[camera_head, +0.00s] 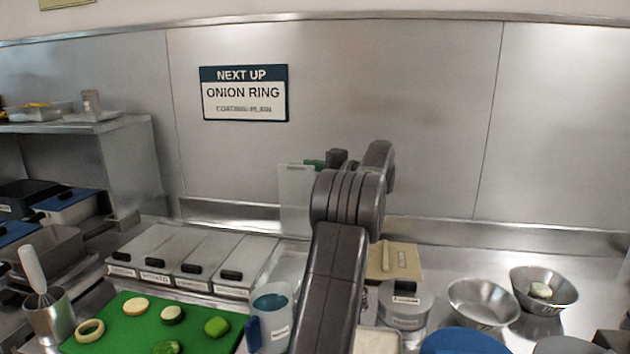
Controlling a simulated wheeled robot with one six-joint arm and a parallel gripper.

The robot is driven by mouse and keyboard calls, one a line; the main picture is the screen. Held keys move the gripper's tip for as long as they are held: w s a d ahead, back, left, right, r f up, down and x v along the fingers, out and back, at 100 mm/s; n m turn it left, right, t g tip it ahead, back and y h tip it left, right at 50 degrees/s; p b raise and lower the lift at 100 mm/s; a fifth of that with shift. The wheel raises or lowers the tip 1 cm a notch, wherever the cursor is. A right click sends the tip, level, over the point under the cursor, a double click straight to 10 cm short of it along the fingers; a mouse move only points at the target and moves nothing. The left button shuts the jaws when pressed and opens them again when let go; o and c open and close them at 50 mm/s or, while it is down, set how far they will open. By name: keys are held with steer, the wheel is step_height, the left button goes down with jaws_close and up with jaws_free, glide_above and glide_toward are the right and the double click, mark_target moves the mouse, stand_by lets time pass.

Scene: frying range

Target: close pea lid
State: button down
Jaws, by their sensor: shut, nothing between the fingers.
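A pale lid (296,200) stands upright at the back of the counter, at the right end of a row of bins. The open bin (289,262) below it is partly hidden by my arm, and no label on it can be read. I take this for the pea bin.
Several bins with shut lids (196,252) stand left of the open one. In front are a green board (135,335) with food pieces and a blue-handled jug (271,312). A lidded round pot (405,303) and metal bowls (483,302) stand right of my arm.

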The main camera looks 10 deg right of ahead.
steer(key=s+a+f+n+y+b, duration=0.1)
steer(key=s+a+f+n+b, duration=0.2)
steer(key=s+b, duration=0.4)
steer(key=s+a+f+n+y+b, duration=0.1)
steer(key=s+a+f+n+b, duration=0.2)
steer(key=s+b, duration=0.4)
steer(key=s+a+f+n+y+b, duration=0.1)
steer(key=s+f+n+b, duration=0.3)
steer(key=b, duration=1.3)
steer(key=shift+s+a+f+n+y+b, duration=0.35)
steer(key=shift+s+a+f, duration=0.6)
steer(key=shift+s, duration=0.55)
step_height(320, 180, up, 4)
steer(key=p, duration=0.3)
steer(key=w+d+p+v, duration=0.1)
steer(key=v, duration=0.9)
steer(key=shift+w+f, duration=0.35)
steer(key=shift+w, duration=0.05)
